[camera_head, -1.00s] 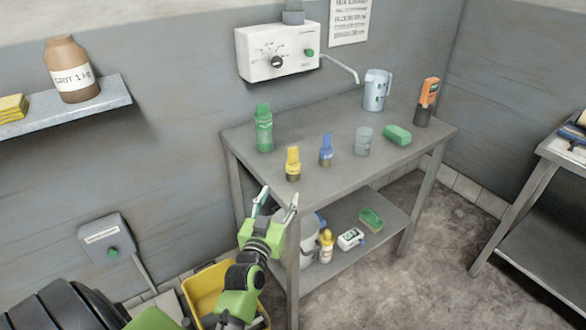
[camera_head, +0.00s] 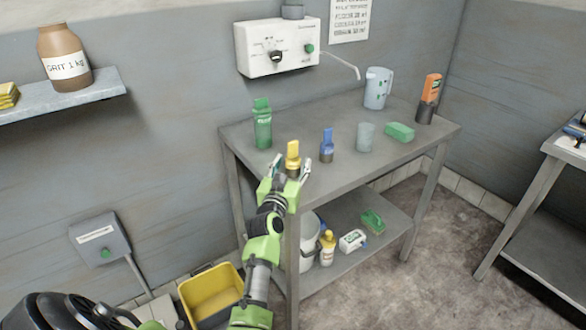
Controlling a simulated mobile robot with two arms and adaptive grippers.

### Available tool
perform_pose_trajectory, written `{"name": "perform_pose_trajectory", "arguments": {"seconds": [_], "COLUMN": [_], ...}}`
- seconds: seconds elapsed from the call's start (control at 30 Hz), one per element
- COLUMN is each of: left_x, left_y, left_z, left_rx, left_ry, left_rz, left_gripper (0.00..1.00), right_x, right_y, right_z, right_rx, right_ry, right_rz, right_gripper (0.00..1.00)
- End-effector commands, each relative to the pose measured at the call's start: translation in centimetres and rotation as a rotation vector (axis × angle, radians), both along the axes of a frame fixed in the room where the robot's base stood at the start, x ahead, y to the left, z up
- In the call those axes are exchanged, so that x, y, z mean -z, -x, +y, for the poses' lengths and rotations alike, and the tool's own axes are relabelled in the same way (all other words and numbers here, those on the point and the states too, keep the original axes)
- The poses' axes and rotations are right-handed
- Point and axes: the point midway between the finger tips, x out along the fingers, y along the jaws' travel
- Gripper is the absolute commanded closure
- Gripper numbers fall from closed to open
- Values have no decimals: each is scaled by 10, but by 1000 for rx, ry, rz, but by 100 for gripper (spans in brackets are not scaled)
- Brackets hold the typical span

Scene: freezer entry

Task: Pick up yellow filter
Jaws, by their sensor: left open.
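The yellow filter (camera_head: 293,153) stands upright near the front left edge of the grey metal table (camera_head: 345,180). It has a yellow upper part and a dark base, and the base is partly hidden by my gripper. My left gripper (camera_head: 291,168) is open at the table's front edge. Its two fingertips show on either side of the filter's lower part. I cannot tell whether they touch it. My right gripper is not in view.
A blue filter (camera_head: 327,145) stands close to the right, and a green bottle (camera_head: 262,125) to the left. A yellow bucket (camera_head: 212,293) is on the floor.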

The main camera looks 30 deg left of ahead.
Motion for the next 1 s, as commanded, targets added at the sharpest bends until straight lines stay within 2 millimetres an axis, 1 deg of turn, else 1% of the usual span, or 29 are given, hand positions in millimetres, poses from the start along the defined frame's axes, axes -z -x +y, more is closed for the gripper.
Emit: {"name": "perform_pose_trajectory", "arguments": {"seconds": [0.03,0.1,0.37,0.4,0.47,0.5,0.53,0.57,0.87,1.0], "left_x": [3,2,0,0,0,0,0,0,0,-6], "left_y": [-5,-9,-11,-11,-11,-11,-11,-11,-11,-11], "left_z": [3,4,5,5,5,5,5,5,5,5], "left_rx": [-1,-1,-1,-1,-1,-1,-1,-1,-1,-1], "left_ry": [1,1,0,0,0,0,0,0,0,0], "left_rz": [-1,0,1,1,1,1,1,1,0,-2], "left_gripper": [50,50,50,55,71,81,89,92,92,92], "right_x": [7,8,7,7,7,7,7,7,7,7], "right_y": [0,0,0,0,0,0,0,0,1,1], "right_z": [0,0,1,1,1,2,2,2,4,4], "right_rx": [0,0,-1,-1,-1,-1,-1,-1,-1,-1], "right_ry": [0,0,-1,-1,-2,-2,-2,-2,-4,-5], "right_rz": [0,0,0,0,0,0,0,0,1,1], "right_gripper": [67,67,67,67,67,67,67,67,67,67]}}
